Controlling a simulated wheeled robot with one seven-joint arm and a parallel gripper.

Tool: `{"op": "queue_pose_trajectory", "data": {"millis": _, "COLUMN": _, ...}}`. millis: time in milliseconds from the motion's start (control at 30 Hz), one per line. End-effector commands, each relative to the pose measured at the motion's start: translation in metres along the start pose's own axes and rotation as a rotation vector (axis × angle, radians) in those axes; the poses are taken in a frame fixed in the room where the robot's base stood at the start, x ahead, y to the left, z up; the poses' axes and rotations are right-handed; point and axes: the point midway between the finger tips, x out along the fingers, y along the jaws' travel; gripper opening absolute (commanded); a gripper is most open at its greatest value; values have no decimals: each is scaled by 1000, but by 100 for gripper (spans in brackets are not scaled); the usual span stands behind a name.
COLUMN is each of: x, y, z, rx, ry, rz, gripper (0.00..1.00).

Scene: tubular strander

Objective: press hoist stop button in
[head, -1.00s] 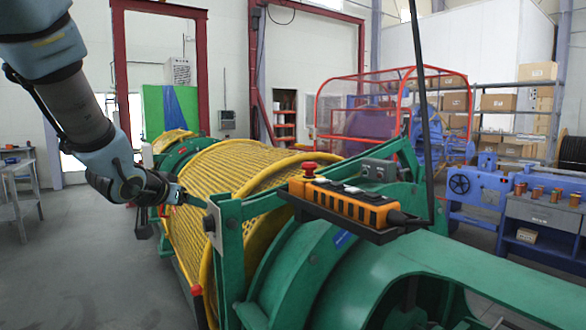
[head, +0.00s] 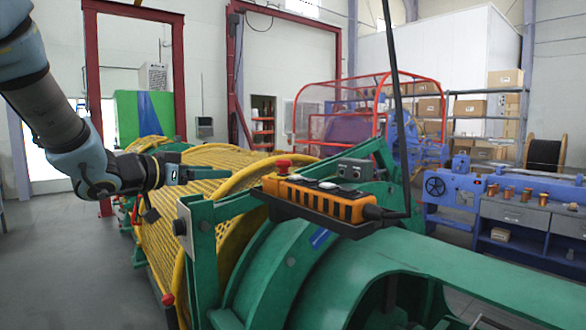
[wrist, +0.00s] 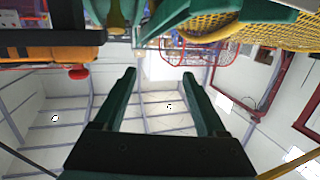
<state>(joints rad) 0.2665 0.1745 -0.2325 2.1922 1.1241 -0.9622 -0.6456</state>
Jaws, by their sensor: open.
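The orange hoist pendant (head: 325,200) lies on a dark tray on the green machine frame, in the middle of the head view. Its red mushroom stop button (head: 283,166) stands up at the pendant's left end. My gripper (head: 224,176) points right, left of the button and apart from it, over the yellow mesh guard. Its green fingers are open and empty in the wrist view (wrist: 159,74). The wrist view is upside down. The red button (wrist: 78,73) shows there left of the fingers, beside the orange pendant (wrist: 50,53).
A black cable (head: 396,95) rises from the pendant's right end. A grey box with switches (head: 357,170) sits behind the pendant. The green frame upright (head: 203,255) and yellow mesh guard (head: 172,235) lie below my gripper. The air between gripper and button looks clear.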

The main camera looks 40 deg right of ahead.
Motion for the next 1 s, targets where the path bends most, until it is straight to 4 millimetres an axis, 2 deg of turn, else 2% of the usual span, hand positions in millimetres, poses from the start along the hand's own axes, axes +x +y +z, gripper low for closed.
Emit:
{"op": "queue_pose_trajectory", "data": {"millis": 100, "x": 14, "y": 46, "z": -10, "rx": 12, "ry": 67, "rz": 198, "gripper": 74}}
{"op": "queue_pose_trajectory", "data": {"millis": 200, "x": 17, "y": 83, "z": -20, "rx": 14, "ry": 109, "rz": 366, "gripper": 74}}
{"op": "queue_pose_trajectory", "data": {"millis": 300, "x": 15, "y": 105, "z": -25, "rx": 10, "ry": 127, "rz": 470, "gripper": 74}}
{"op": "queue_pose_trajectory", "data": {"millis": 467, "x": 20, "y": 118, "z": -29, "rx": 7, "ry": 132, "rz": 513, "gripper": 74}}
{"op": "queue_pose_trajectory", "data": {"millis": 1000, "x": 96, "y": 159, "z": -41, "rx": 7, "ry": 132, "rz": 507, "gripper": 74}}
